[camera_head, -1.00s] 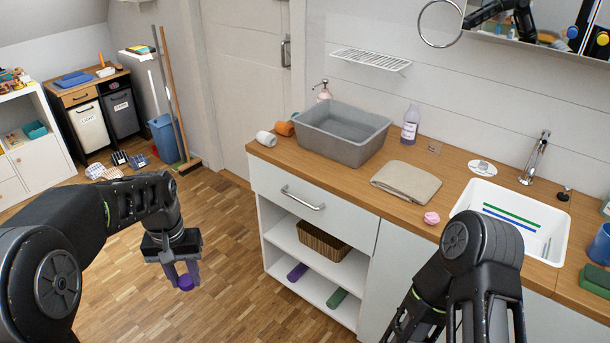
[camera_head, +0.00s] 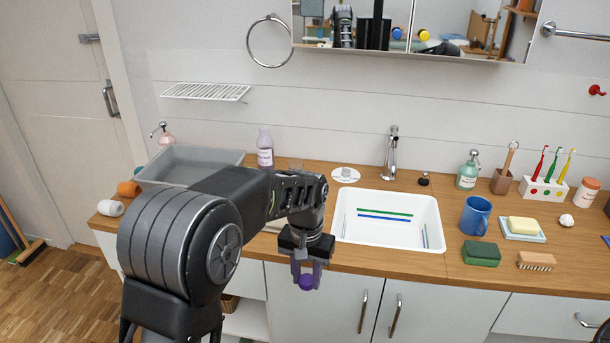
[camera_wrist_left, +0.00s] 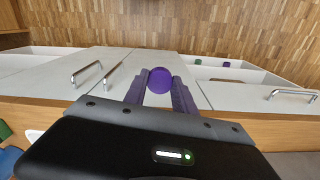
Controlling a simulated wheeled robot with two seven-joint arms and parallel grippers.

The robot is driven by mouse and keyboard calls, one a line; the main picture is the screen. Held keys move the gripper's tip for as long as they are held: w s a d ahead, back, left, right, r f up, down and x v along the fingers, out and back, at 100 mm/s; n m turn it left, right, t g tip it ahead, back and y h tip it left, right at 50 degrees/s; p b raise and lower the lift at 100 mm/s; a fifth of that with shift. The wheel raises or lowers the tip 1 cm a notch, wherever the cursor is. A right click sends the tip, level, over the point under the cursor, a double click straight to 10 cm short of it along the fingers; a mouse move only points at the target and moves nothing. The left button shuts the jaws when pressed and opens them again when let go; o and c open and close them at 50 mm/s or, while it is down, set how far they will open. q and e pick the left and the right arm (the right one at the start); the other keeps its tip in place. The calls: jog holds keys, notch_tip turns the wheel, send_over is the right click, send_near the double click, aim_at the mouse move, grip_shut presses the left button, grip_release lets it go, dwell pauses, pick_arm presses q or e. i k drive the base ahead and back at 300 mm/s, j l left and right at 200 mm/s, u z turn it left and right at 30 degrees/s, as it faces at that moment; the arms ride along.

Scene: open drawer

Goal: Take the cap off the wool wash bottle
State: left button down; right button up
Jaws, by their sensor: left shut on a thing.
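My left gripper (camera_head: 307,280) points down in front of the counter's front edge, below and right of the bottle. It is shut on a small round purple cap, seen between its fingertips in the head view (camera_head: 306,282) and in the left wrist view (camera_wrist_left: 160,80). The wool wash bottle (camera_head: 265,150) is pale lilac with a label. It stands upright at the back of the counter, against the wall, and its top looks pale with no purple on it. My right gripper is not in view.
A grey basin (camera_head: 190,165) stands left of the bottle, and a white sink (camera_head: 390,240) lies to the right. Cabinet handles (camera_head: 363,311) stick out below the counter.

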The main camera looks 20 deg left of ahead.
aim_at(264, 144)
jog(key=i+j+z, duration=0.35)
jog(key=j, duration=0.2)
jog(key=i+j+z, duration=0.15)
jog(key=j, duration=0.15)
jog(key=i+j+z, duration=0.15)
jog(key=j, duration=0.2)
jog(key=i+j, duration=0.15)
jog(key=j, duration=0.2)
